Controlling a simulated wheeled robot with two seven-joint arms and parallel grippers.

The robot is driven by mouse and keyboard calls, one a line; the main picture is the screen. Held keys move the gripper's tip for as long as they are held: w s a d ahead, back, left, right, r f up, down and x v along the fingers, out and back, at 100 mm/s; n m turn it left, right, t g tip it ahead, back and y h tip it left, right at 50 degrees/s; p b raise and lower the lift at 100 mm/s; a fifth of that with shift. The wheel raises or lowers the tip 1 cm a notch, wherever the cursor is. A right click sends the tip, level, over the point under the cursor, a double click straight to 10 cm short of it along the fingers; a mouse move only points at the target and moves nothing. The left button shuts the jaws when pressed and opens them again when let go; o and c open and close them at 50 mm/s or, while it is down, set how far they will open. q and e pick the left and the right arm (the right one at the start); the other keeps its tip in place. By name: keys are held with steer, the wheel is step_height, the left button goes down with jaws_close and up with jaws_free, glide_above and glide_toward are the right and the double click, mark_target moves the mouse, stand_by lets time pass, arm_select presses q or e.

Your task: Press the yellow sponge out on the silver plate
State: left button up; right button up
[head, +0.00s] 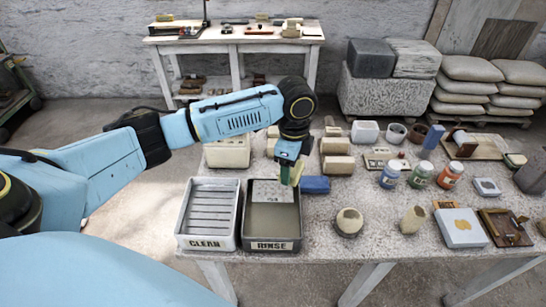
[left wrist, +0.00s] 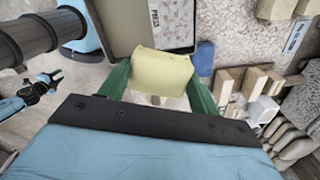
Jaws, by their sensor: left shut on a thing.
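My left gripper (head: 292,174) has green fingers and is shut on the yellow sponge (left wrist: 160,72), one finger on each side in the left wrist view. In the head view the sponge (head: 298,173) shows only as a thin strip by the fingers. The silver plate (head: 272,193) lies at the back of the grey RINSE tray (head: 272,245). In the left wrist view the plate (left wrist: 160,22), marked PRESS, is partly hidden by the sponge. I cannot tell whether they touch. My right gripper (left wrist: 48,82) is small at the left of that view.
A ribbed CLEAN tray (head: 208,243) stands left of the RINSE tray. A blue block (head: 315,185) lies just right of the gripper. Tan blocks (head: 337,165) stand behind. A round plaster piece (head: 348,222), paint jars (head: 390,175) and a pale vessel (head: 412,220) are to the right.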

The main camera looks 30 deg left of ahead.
mark_target(273, 191)
arm_select(q)
steer(key=m, duration=0.1)
steer(key=a+m+p, duration=0.1)
steer(key=m, duration=0.1)
steer(key=shift+w+a+f+m+p, duration=0.2)
steer(key=shift+f+m+p, duration=0.1)
steer(key=shift+m, duration=0.1)
steer(key=a+f+m, duration=0.1)
steer(key=f+m, duration=0.2)
steer(key=a+f+m+b, duration=0.1)
steer(key=f+m, duration=0.2)
steer(key=a+f+m+b, duration=0.1)
steer(key=a+f+m, duration=0.1)
steer(key=f+m, duration=0.1)
steer(key=shift+s+f+m, duration=0.1)
steer(key=shift+s+m, duration=0.05)
steer(key=shift+m, duration=0.35)
steer(key=shift+f+b, duration=0.65)
steer(key=shift+f, duration=0.45)
stand_by(1.0)
steer(key=shift+s+f, duration=0.1)
stand_by(1.6)
